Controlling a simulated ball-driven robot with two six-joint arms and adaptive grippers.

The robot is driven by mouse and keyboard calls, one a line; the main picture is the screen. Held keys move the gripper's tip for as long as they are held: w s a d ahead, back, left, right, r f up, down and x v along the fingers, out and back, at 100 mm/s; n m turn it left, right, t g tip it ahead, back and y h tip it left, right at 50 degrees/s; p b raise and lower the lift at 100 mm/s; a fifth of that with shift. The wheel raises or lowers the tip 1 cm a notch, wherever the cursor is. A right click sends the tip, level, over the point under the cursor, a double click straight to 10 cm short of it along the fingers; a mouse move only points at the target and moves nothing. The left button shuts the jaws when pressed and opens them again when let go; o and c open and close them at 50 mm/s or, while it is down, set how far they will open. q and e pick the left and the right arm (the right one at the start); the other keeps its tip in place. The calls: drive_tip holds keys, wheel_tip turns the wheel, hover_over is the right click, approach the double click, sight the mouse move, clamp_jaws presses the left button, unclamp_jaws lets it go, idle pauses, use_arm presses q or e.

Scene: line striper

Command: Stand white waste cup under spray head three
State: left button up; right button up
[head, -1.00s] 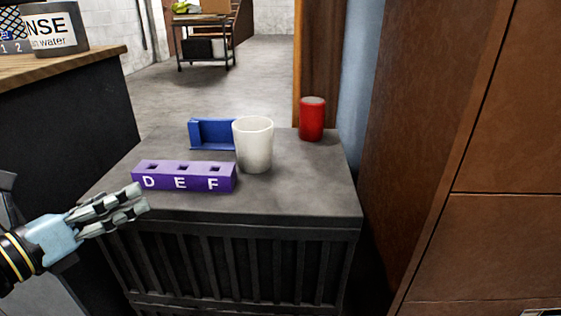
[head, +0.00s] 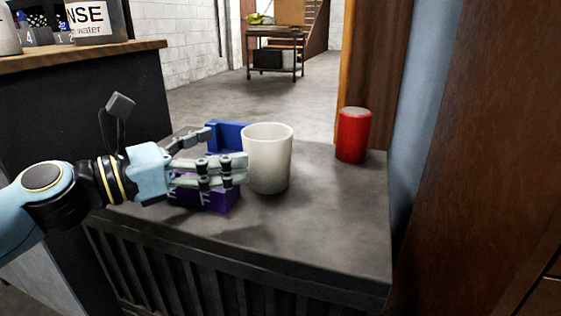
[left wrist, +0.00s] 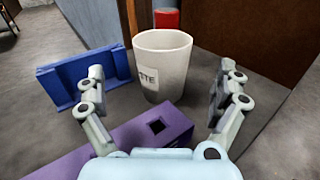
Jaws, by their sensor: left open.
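The white waste cup (head: 268,158) stands upright on the dark grey cabinet top. In the left wrist view the cup (left wrist: 163,62) shows a label ending in "TE" and stands ahead of the fingers, roughly centred between them. My left gripper (head: 235,165) is open above the purple block, close to the cup's left side in the head view. In the left wrist view its fingers (left wrist: 160,90) are spread wide with nothing held between them. No spray head shows clearly in these views. My right gripper is not in view.
A purple block (head: 215,202) with square holes lies under my left gripper. A blue holder (head: 228,132) stands behind it. A red can (head: 353,135) stands at the back right. A wooden counter (head: 90,55) with a rinse-water container (head: 98,22) is at left. The cabinet top's front right is clear.

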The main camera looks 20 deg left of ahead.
sight(286, 133)
use_arm(q)
drive_tip(key=b+x, duration=0.1)
drive_tip(key=x, duration=0.8)
drive_tip(key=shift+d, duration=0.2)
drive_tip(key=shift+c, duration=0.4)
drive_tip(key=c, duration=1)
